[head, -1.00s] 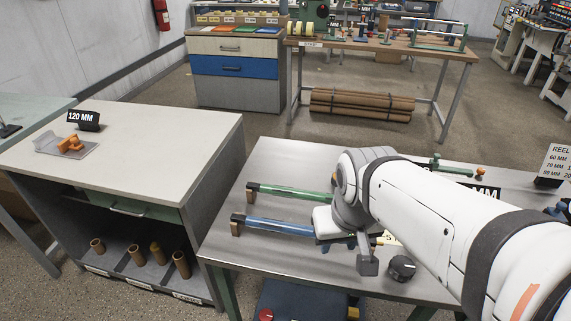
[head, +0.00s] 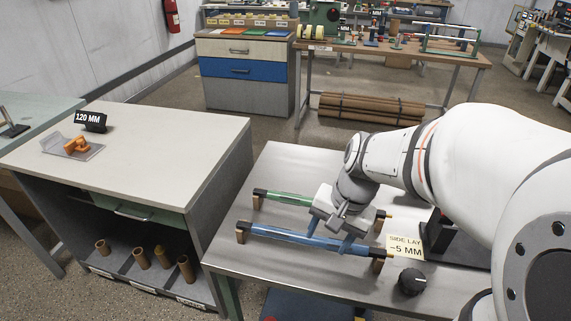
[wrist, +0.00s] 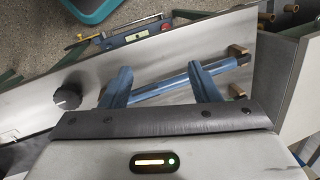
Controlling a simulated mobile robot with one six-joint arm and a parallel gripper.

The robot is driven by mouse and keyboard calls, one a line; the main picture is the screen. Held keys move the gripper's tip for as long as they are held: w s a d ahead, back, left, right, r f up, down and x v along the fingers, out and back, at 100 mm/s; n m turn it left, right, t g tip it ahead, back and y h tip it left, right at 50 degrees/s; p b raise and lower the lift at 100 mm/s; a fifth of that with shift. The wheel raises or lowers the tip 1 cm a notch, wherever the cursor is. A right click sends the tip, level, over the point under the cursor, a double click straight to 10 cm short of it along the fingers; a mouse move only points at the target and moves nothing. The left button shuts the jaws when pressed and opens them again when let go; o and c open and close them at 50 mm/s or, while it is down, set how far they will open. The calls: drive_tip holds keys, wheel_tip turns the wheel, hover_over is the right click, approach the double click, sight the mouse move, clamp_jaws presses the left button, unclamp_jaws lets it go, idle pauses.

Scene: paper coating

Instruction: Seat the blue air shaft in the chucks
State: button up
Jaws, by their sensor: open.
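The blue air shaft (head: 290,235) lies level across brown supports on the steel table, its black left end resting by the left support (head: 241,232). My gripper (head: 332,236) is over the right half of this shaft, with its blue fingers pointing down. In the wrist view the fingers (wrist: 162,84) are spread wide, and the blue shaft (wrist: 222,68) runs along beneath them. I cannot tell whether they touch it. A green shaft (head: 290,199) lies parallel behind the blue one, partly hidden by my gripper. I cannot make out the chucks.
A black knob (head: 411,282) and a "SIDE LAY -5 MM" sign (head: 405,246) are at the right of the steel table (head: 290,268). A grey cabinet (head: 165,160) with a "120 MM" sign (head: 90,121) stands left. The steel table's front left is clear.

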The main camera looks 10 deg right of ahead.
drive_tip(key=w+d+f+m+y, duration=0.2)
drive_tip(key=w+f+m+y, duration=0.2)
drive_tip(key=w+f+m, duration=0.4)
drive_tip(key=m+t+y+b, duration=0.1)
drive_tip(key=m+y, duration=0.1)
drive_tip(key=m, duration=0.7)
approach(313, 237)
drive_tip(key=shift+s+a+f, duration=0.2)
drive_tip(key=shift+a+f, duration=0.65)
drive_tip(key=shift+f, duration=0.05)
drive_tip(key=shift+w+f, duration=0.15)
drive_tip(key=shift+f, duration=0.1)
drive_tip(key=shift+a+f, duration=0.2)
drive_tip(key=shift+f, duration=0.1)
drive_tip(key=x, duration=0.7)
drive_tip(key=shift+w+r, duration=0.15)
drive_tip(key=shift+w, duration=0.2)
drive_tip(key=shift+c, duration=0.4)
clamp_jaws()
